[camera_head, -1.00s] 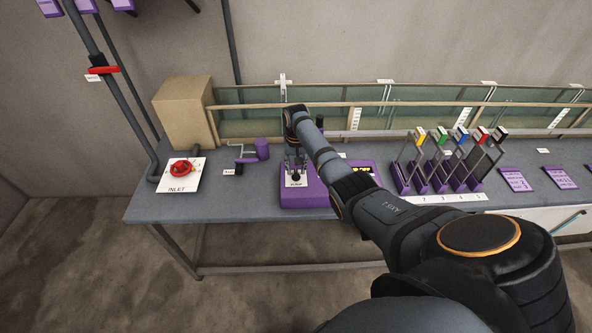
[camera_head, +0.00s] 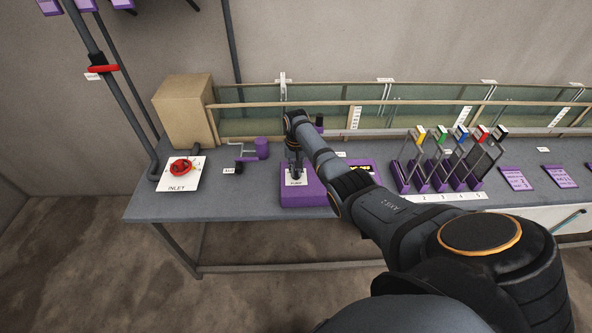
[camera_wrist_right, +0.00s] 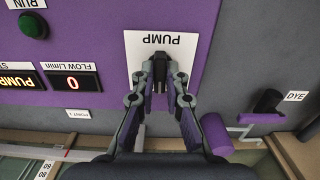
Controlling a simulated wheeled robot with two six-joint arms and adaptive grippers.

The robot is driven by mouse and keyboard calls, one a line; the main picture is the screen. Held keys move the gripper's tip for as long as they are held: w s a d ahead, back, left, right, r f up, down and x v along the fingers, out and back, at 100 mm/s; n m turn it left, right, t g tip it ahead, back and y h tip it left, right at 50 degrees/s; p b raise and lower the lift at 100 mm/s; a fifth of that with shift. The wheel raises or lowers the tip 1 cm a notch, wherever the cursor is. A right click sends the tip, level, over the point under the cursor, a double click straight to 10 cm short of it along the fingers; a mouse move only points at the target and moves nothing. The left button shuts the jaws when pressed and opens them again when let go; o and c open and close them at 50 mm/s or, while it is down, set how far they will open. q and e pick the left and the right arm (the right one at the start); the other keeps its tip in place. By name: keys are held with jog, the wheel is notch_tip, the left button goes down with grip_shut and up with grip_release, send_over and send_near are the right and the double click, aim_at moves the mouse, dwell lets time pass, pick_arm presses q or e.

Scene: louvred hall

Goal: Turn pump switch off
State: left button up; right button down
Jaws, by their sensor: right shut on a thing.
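The purple pump box (camera_head: 316,192) stands at the front of the bench. Its white plate marked PUMP (camera_head: 296,180) also shows in the right wrist view (camera_wrist_right: 181,43). My right gripper (camera_wrist_right: 159,84) points down at the plate, its two fingers drawn close together over the plate's lower part in that view. The gripper also shows in the head view (camera_head: 294,172). It is shut on the pump switch, which is mostly hidden between the fingers, so its position cannot be read. My left gripper is not in view.
In the wrist view, a dark green RUN lamp (camera_wrist_right: 33,25) and a flow display (camera_wrist_right: 73,82) reading 0 sit beside the plate. A purple crank (camera_head: 262,148) and the red inlet valve (camera_head: 181,168) are to the left. Coloured gate levers (camera_head: 440,165) stand right.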

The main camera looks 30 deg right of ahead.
aim_at(296, 171)
jog(key=n+p, duration=0.1)
jog(key=n, duration=0.2)
jog(key=shift+n, duration=0.4)
jog(key=n, duration=0.4)
jog(key=shift+n+p, duration=0.3)
jog(key=shift+p, duration=0.1)
dwell(0.3)
jog(key=c, duration=1.4)
grip_release()
jog(key=shift+r, duration=0.1)
notch_tip(296, 171, up, 12)
jog(key=shift+f, duration=0.1)
